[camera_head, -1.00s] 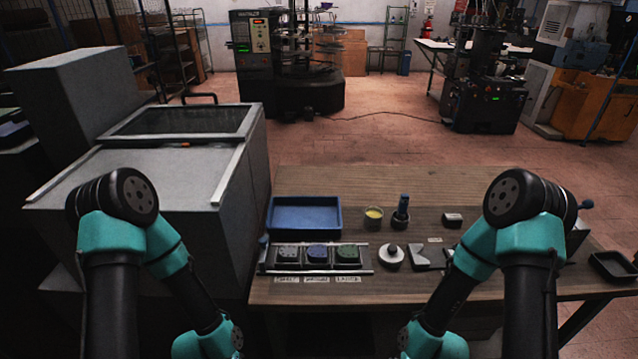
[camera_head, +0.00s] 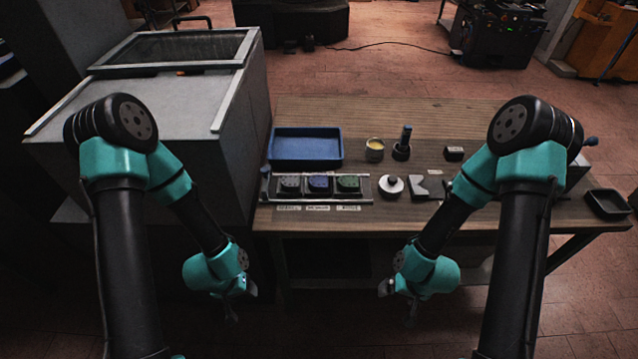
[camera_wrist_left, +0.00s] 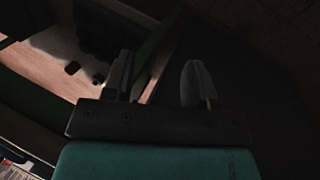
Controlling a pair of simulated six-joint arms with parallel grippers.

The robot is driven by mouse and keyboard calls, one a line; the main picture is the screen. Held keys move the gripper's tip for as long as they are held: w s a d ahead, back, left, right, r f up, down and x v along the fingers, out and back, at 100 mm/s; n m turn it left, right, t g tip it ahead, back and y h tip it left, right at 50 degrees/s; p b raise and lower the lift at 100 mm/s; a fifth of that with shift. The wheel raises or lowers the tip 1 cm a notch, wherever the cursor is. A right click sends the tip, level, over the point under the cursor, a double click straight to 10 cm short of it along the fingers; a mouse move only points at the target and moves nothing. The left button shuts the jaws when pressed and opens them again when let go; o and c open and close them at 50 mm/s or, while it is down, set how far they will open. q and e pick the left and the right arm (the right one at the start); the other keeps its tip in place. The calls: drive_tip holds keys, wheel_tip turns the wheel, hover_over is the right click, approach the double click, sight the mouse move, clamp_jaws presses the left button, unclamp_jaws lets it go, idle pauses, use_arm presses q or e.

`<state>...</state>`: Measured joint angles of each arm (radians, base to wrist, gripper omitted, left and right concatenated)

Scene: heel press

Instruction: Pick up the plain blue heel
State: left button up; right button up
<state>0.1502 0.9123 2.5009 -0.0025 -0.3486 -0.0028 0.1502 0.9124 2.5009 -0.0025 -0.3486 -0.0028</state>
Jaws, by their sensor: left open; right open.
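The plain blue heel (camera_head: 319,184) sits in the middle slot of a metal rack (camera_head: 366,189) on the wooden table. A grey heel (camera_head: 290,184) is in the slot to its left and a green heel (camera_head: 348,184) in the slot to its right. My left gripper (camera_head: 233,312) hangs below and in front of the table, left of the rack. It is open and empty, its two fingers apart in the left wrist view (camera_wrist_left: 158,85). My right gripper (camera_head: 411,315) hangs in front of the table to the right, too dark to see its fingers clearly.
A blue tray (camera_head: 306,163) lies behind the rack. A large grey cabinet (camera_head: 210,150) borders the table's left. The table's back is clear.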

use_arm(q)
drive_tip(key=o, duration=0.6)
drive_tip(key=shift+o, duration=0.2)
